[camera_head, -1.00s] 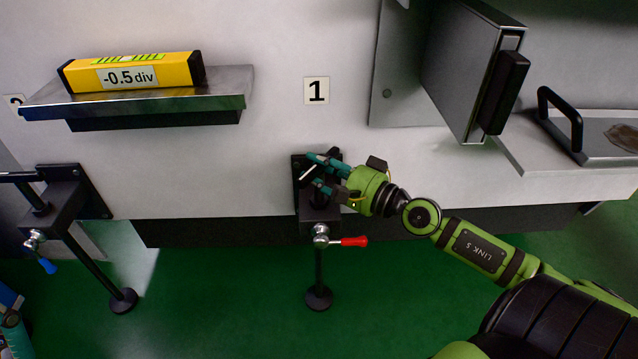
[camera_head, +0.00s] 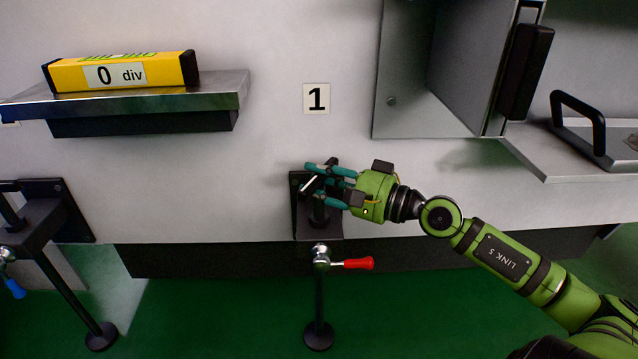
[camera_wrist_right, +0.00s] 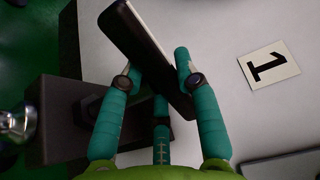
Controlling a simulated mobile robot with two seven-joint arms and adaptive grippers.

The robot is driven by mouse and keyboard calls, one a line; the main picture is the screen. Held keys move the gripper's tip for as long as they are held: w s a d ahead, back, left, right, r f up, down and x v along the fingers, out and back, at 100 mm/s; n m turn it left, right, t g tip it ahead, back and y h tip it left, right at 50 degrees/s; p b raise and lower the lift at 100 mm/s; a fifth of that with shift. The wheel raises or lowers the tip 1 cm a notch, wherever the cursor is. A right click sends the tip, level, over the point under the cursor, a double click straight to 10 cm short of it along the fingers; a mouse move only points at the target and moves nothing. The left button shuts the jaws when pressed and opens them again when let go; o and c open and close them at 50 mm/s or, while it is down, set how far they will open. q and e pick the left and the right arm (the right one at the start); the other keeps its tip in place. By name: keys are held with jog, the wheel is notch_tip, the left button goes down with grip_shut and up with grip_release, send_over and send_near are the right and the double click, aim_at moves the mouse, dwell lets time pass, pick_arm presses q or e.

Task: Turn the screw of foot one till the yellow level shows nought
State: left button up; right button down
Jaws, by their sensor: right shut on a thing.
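The yellow level (camera_head: 122,72) lies on a grey metal shelf (camera_head: 200,90) at upper left in the head view, and its display reads "0 div". Foot one (camera_head: 319,300) stands under the number 1 plate (camera_head: 317,98), with its round pad on the green floor. My right gripper (camera_head: 312,182) is at the top of foot one, shut on the dark handle of the screw. In the right wrist view, the gripper's teal fingers (camera_wrist_right: 155,65) close around this dark bar (camera_wrist_right: 135,40). The fingers partly hide the screw. My left gripper is not in view.
A red-handled clamp (camera_head: 355,263) sticks out on foot one, below my gripper. Another foot (camera_head: 70,290) with a blue handle stands at lower left. An open machine door (camera_head: 470,70) and a black-handled cover (camera_head: 580,120) are at upper right.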

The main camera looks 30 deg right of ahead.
jog(key=shift+r, duration=0.1)
jog(key=c, duration=0.9)
grip_release()
jog(key=shift+s, duration=0.15)
jog(key=v, duration=1.2)
